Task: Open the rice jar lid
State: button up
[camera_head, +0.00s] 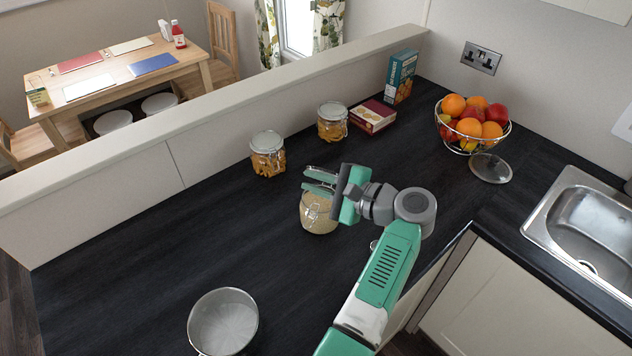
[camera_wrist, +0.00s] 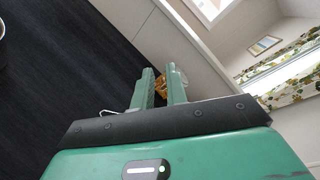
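The rice jar (camera_head: 318,216) is a glass jar of pale grains standing upright on the dark worktop, in the middle of the head view. My gripper (camera_head: 312,181) is over the top of this jar, with its green fingers reaching left. The fingers hide most of the jar's lid, so I cannot tell the lid's state or whether they touch it. In the wrist view my gripper (camera_wrist: 160,70) has its fingers apart, with nothing clearly held between them. A thin pale wire (camera_wrist: 107,112) shows at the gripper's left edge there, perhaps part of the jar's clasp.
Two pasta jars (camera_head: 267,155) (camera_head: 332,123) stand behind the rice jar. Boxes (camera_head: 372,117) (camera_head: 400,77), a wire fruit bowl (camera_head: 444,128) and a glass lid (camera_head: 490,168) lie farther right. A metal pot (camera_head: 223,322) stands front left. The worktop's left part (camera_head: 130,255) is clear.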

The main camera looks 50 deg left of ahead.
jog(key=b+v, duration=0.1)
jog(key=v, duration=0.6)
jog(key=shift+d+b, duration=0.4)
jog(key=shift+w, duration=0.1)
jog(key=shift+c, duration=0.4)
